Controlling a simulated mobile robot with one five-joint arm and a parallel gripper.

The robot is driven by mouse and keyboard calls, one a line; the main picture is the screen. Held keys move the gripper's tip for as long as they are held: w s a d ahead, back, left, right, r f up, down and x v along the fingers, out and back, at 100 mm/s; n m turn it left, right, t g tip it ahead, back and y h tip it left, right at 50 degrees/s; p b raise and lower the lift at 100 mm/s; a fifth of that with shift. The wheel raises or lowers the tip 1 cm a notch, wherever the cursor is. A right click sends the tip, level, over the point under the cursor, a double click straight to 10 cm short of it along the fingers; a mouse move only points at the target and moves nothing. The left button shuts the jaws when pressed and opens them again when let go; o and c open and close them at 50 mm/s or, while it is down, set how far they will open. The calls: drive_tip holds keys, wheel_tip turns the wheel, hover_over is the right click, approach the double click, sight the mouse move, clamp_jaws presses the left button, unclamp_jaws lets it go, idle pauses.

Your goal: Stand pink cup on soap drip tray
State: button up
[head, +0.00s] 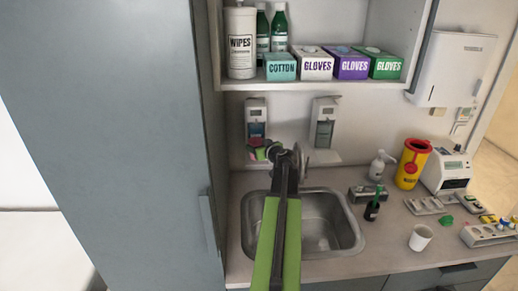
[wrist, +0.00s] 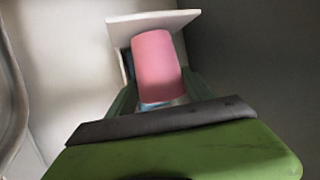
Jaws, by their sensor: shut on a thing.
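The pink cup (wrist: 157,62) is between the green fingers of my gripper (wrist: 158,92) in the wrist view. My gripper is shut on it. A pale flat tray (wrist: 178,20) shows right behind the cup, sticking out past it on both sides; I cannot tell whether they touch. In the head view my gripper (head: 262,152) is small at the wall, just below the left soap dispenser (head: 256,112). It largely hides that dispenser's tray and the cup there. The right dispenser (head: 323,122) has an empty white drip tray (head: 322,159).
A steel sink (head: 342,232) lies below my arm. A tall grey cabinet (head: 120,140) stands close on the left. A shelf of glove boxes (head: 350,66) hangs above. A white cup (head: 421,238), dark bottle (head: 373,205) and yellow bin (head: 411,166) stand on the right counter.

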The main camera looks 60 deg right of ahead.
drive_tip(key=shift+f, duration=0.15)
drive_tip(key=o, duration=1.5)
drive_tip(key=shift+o, duration=0.2)
drive_tip(key=shift+s, duration=0.1)
drive_tip(key=shift+r, duration=0.35)
drive_tip(key=p+v, duration=0.3)
drive_tip(key=v, duration=0.9)
drive_tip(key=shift+p, duration=0.3)
drive_tip(key=shift+f, duration=0.1)
